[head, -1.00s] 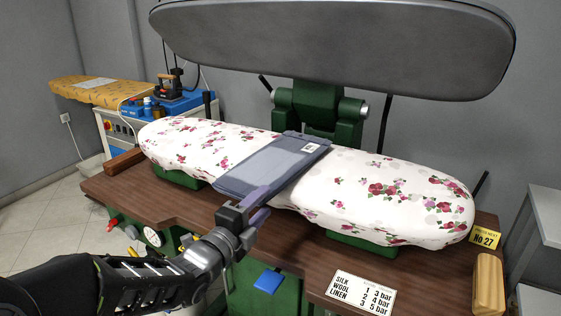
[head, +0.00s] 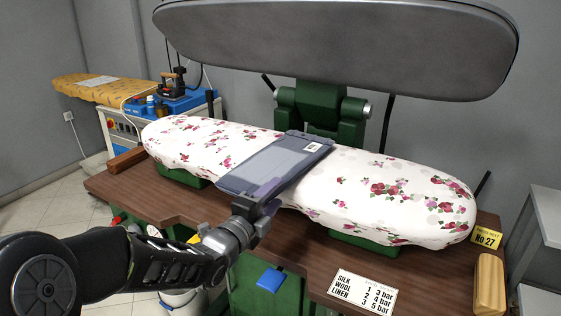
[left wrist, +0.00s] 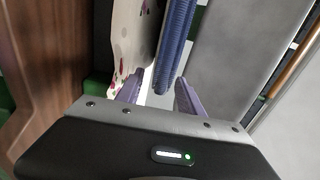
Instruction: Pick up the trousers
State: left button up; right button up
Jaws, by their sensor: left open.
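The trousers (head: 275,163) are a flat, folded blue-grey piece with a small white tag at the far end. They lie across the middle of the flowered press board (head: 390,195), and their near end sticks out over its front edge. My left gripper (head: 267,197) is at that near end, with its purple fingers open. In the left wrist view the trousers (left wrist: 176,40) show edge-on as a ribbed blue strip, its end between the two open fingertips (left wrist: 160,84), with a gap on the right side. My right gripper is out of view.
The grey upper press plate (head: 340,45) hangs raised above the board. A brown worktop (head: 130,185) surrounds the board, with a pressure sign (head: 362,292) and a wooden block (head: 489,283) at the right. An iron (head: 173,85) stands at the back left.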

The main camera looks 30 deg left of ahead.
aim_at(281, 189)
pick_arm(q)
jog(key=w, duration=0.3)
jog(key=shift+w+f+p, duration=0.15)
jog(key=shift+w+p, duration=0.15)
jog(key=shift+w, duration=0.1)
jog(key=shift+c, duration=0.3)
grip_shut()
dwell(1.0)
